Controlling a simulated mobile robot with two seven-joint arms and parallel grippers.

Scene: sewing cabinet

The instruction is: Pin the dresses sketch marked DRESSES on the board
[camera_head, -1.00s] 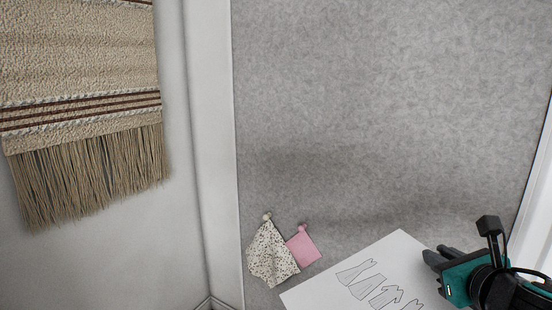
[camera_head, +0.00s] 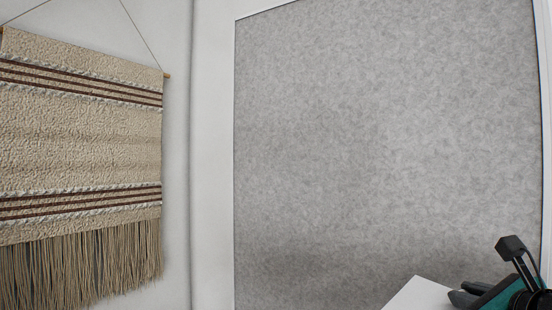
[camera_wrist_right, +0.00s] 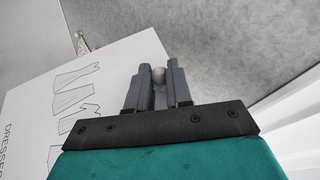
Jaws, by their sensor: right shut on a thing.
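The DRESSES sketch (camera_wrist_right: 115,62) is a white sheet with outline drawings and the word DRESSES along its left side in the wrist view. Only a white corner of the sketch (camera_head: 418,295) shows at the bottom of the head view. My right gripper (camera_head: 463,297) also shows at the bottom right of the head view, beside the sheet. The grey board (camera_head: 380,140) fills the middle and right of the head view. My left gripper is not in view.
A woven wall hanging (camera_head: 85,130) with a fringe hangs on the white wall left of the board. The visible upper part of the board is bare. A bit of speckled cloth (camera_wrist_right: 81,43) shows beyond the sheet in the wrist view.

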